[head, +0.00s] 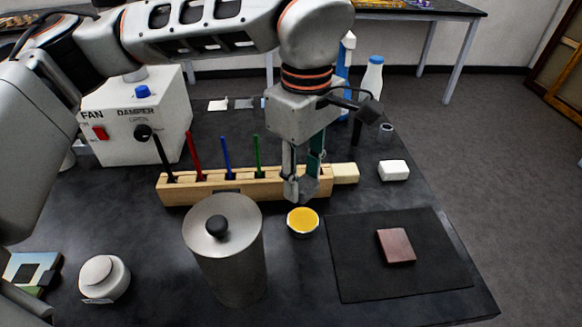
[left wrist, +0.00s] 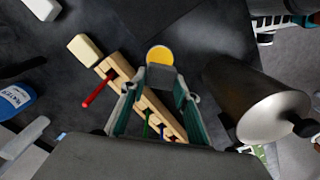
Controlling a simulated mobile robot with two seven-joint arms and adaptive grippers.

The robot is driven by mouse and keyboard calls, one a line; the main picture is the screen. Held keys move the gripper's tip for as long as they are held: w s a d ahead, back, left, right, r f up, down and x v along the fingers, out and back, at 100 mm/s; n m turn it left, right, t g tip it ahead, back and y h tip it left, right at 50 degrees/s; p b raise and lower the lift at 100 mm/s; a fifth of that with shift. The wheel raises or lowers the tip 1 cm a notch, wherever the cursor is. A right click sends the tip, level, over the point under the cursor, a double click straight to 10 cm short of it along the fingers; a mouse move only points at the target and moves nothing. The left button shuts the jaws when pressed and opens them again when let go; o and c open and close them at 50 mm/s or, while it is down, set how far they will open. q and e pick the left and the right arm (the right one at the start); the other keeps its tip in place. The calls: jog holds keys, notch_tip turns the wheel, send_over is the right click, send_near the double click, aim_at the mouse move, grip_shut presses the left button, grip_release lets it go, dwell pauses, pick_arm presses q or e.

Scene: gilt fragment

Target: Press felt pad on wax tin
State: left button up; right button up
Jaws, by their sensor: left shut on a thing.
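The wax tin (head: 302,221) is a small round tin with a yellow top, standing on the dark table in front of the wooden rack. In the left wrist view the tin (left wrist: 160,54) shows just beyond my fingertips. My left gripper (head: 299,188) points down, just behind and above the tin. It is shut on a small grey piece, apparently the felt pad (left wrist: 160,76), which overlaps the tin's near edge in the wrist view. In the head view the fingers largely hide the pad. I cannot tell whether pad and tin touch.
A wooden rack (head: 220,188) with several coloured tools stands close behind, a cream block (head: 345,173) at its end. A metal canister (head: 225,255) stands left of the tin. A black mat (head: 350,285) with a reddish-brown piece (head: 396,246) lies right.

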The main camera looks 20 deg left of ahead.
aim_at(301, 218)
pick_arm(q)
jog(key=shift+f, duration=0.35)
notch_tip(301, 218, down, 3)
jog(key=shift+f+b, duration=0.2)
jog(key=shift+b, duration=1.05)
jog(key=shift+f, duration=0.4)
jog(key=shift+f+b, duration=0.55)
jog(key=shift+b, duration=0.05)
jog(key=shift+f, duration=0.2)
pick_arm(e)
jog(key=shift+w+a+f, duration=0.35)
jog(key=shift+w+f, duration=0.1)
jog(key=shift+f, duration=0.2)
jog(key=shift+s+a+f, duration=0.15)
jog(key=shift+s, duration=0.05)
pick_arm(q)
jog(key=shift+f, duration=0.45)
pick_arm(e)
jog(key=shift+s+d+f, duration=0.15)
jog(key=shift+d+f, duration=0.05)
